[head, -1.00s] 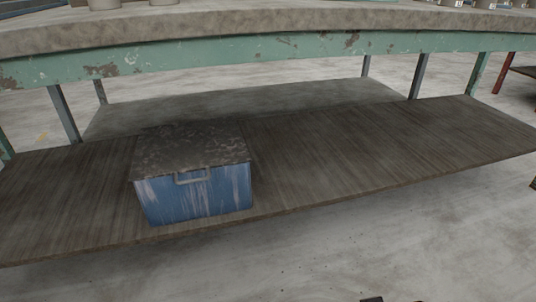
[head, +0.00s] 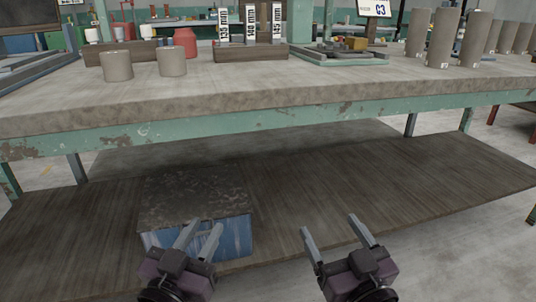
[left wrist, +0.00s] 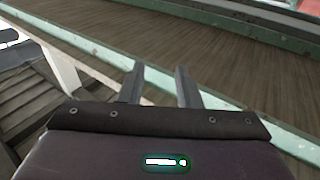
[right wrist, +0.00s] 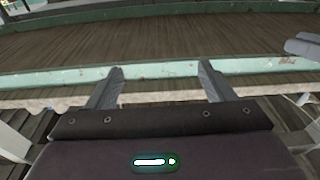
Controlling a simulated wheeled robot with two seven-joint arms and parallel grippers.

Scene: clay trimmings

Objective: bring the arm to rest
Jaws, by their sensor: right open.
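My left gripper (head: 207,226) is at the bottom of the head view, in front of the blue box. Its fingers are a moderate gap apart with nothing between them, as the left wrist view (left wrist: 160,70) also shows. My right gripper (head: 329,224) is to the right of it, over the shelf's front edge as seen. Its fingers are wide apart and empty, also in the right wrist view (right wrist: 161,68). Both grippers point forward toward the bench. The blue box (head: 235,236) has its dark lid (head: 195,192) down; my left gripper hides part of its front.
The bench top (head: 250,88) crosses above, with a worn green rail. Grey cylinders (head: 443,38), a block with labelled pieces (head: 250,50) and two small pots (head: 172,62) stand on it. The lower shelf (head: 380,175) is bare to the right of the box.

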